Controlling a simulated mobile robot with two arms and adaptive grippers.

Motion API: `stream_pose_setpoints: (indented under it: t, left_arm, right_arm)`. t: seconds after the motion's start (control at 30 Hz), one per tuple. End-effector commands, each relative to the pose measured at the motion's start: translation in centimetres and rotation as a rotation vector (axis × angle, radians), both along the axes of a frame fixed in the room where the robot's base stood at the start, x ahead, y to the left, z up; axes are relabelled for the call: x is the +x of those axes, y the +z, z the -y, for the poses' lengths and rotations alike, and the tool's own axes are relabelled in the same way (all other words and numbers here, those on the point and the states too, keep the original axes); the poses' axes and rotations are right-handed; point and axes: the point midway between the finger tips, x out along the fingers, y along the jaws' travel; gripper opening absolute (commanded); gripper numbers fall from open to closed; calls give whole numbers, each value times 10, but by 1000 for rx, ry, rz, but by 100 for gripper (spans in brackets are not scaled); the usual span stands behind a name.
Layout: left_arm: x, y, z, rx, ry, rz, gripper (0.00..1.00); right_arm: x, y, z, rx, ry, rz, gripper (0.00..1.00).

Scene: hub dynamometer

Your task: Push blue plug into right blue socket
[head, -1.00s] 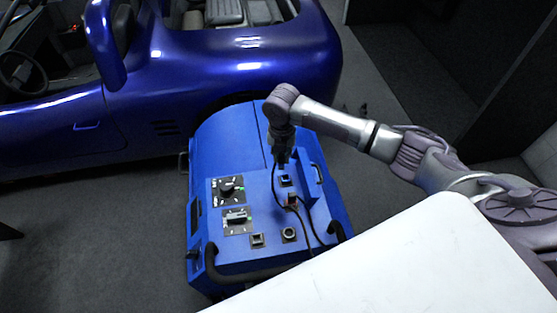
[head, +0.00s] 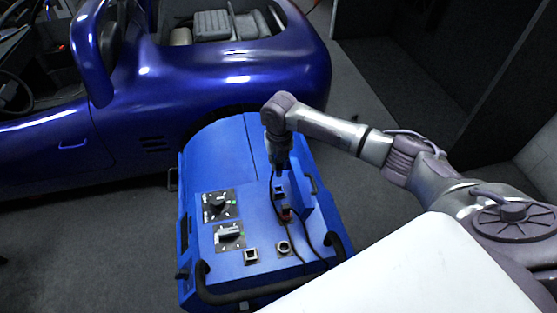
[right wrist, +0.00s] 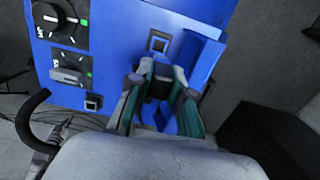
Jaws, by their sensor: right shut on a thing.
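In the right wrist view, my gripper (right wrist: 160,80) is shut on the plug (right wrist: 158,88), which shows as a dark block between the fingers. Its blue parts are hard to tell from the panel behind. The square socket (right wrist: 158,44) shows beyond the fingertips, apart from the plug. A second square socket (head: 251,256) is near the panel's front edge. Socket colours are too small to tell. My left gripper is not in view.
Two dials, upper (head: 217,204) and lower (head: 229,236), sit on the panel's left. A blue car (head: 200,85) stands behind.

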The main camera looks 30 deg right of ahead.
Motion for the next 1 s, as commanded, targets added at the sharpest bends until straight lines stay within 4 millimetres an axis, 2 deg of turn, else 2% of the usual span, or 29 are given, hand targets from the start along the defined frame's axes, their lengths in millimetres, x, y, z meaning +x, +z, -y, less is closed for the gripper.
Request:
stream_pose_setpoints:
  t: [0.03, 0.6, 1.0]
  left_arm:
    - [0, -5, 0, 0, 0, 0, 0]
    - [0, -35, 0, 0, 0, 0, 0]
    - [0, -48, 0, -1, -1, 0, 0]
  right_arm:
    - [0, -7, 0, 0, 0, 0, 0]
    - [0, -53, 0, 1, -1, 0, 0]
    - [0, -72, 0, 0, -1, 0, 0]
